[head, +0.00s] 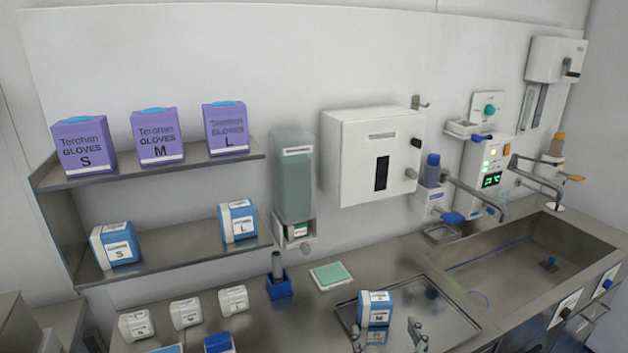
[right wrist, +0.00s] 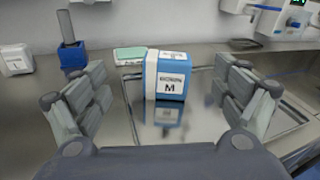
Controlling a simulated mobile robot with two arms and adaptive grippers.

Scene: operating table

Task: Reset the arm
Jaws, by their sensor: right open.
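My right gripper (head: 387,335) shows at the bottom of the head view, its fingers apart and empty. In the right wrist view its two grey fingers (right wrist: 165,92) stand wide apart on either side of the picture. A blue and white box marked M (head: 375,309) stands upright on a shiny metal tray (head: 455,322), just beyond the fingertips. The box also shows between the fingers in the right wrist view (right wrist: 167,75), with clear space on both sides. My left gripper is not in view.
Shelves at left hold purple glove boxes (head: 158,138) and blue boxes (head: 238,221). On the counter are small white boxes (head: 186,313), a blue holder (head: 279,287) and a green-topped pad (head: 331,275). A sink (head: 530,256) lies at right. White dispensers hang on the wall.

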